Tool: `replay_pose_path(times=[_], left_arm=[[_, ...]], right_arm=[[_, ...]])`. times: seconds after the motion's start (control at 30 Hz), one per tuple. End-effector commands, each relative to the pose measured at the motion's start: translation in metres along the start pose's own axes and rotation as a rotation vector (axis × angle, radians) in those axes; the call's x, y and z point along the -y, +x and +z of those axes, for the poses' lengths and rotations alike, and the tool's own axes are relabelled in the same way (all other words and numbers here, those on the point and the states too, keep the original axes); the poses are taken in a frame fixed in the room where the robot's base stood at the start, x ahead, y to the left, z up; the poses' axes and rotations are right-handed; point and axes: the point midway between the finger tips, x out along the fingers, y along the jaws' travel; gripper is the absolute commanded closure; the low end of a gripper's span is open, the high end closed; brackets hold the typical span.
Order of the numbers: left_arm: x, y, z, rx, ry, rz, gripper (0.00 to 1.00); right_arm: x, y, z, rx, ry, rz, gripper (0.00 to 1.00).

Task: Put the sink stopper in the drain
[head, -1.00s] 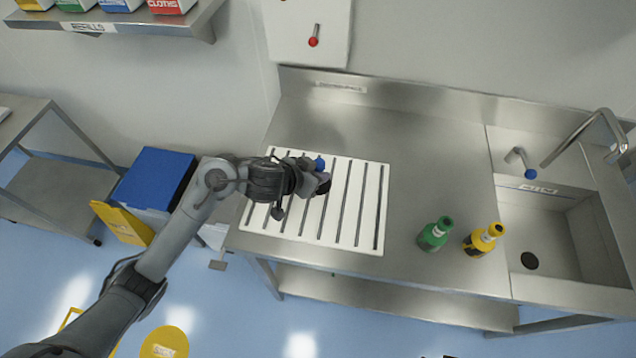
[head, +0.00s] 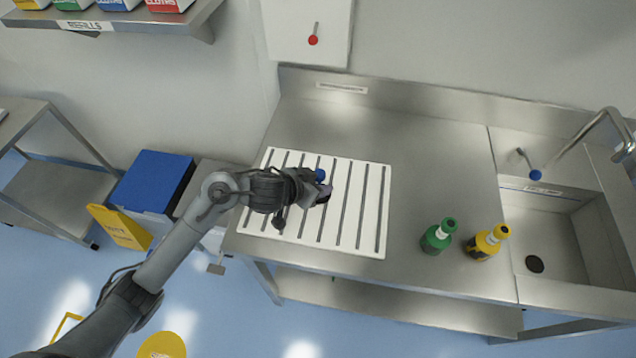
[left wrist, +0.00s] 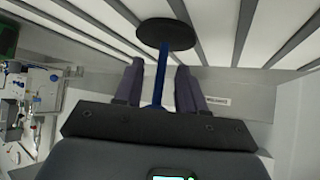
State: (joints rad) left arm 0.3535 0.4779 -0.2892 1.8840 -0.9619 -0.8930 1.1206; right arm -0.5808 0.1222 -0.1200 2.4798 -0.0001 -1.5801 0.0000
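The sink stopper is a black disc with a blue stem. In the left wrist view its disc (left wrist: 166,34) shows beyond the fingertips, and the stem runs back between the fingers. My left gripper (head: 318,188) is over the white slatted board and appears shut on the stopper's blue handle, though the contact is hidden. In the head view the blue handle end (head: 320,175) shows beside the fingers. The fingers also show in the left wrist view (left wrist: 160,75). The dark round drain (head: 534,264) is in the sink (head: 560,240) at the right. My right gripper is not in view.
The slatted board (head: 370,215) lies on the steel counter. A green bottle (head: 437,238) and a yellow bottle (head: 487,243) stand between board and sink. A tap (head: 590,130) and a blue-knobbed lever (head: 533,172) are behind the sink. The counter behind the bottles is clear.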

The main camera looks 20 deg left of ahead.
Motion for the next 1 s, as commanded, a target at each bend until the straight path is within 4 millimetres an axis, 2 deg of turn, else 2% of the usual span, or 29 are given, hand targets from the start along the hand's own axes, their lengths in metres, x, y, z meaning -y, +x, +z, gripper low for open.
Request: replay_pose_path(times=[0.27, 0.37, 0.8, 1.0], left_arm=[[0.0, -0.003, -0.004, -0.001, 0.001, 0.0, 0.6], [0.0, -0.013, -0.004, -0.001, 0.0, 0.0, 0.6], [0.0, -0.091, -0.005, 0.0, 0.002, -0.002, 0.6], [0.0, -0.114, -0.004, 0.0, 0.001, -0.001, 0.6]], right_arm=[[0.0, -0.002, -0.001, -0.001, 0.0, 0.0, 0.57], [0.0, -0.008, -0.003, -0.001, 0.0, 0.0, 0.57], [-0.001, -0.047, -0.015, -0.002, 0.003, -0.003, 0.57], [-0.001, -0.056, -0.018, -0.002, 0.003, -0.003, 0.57]])
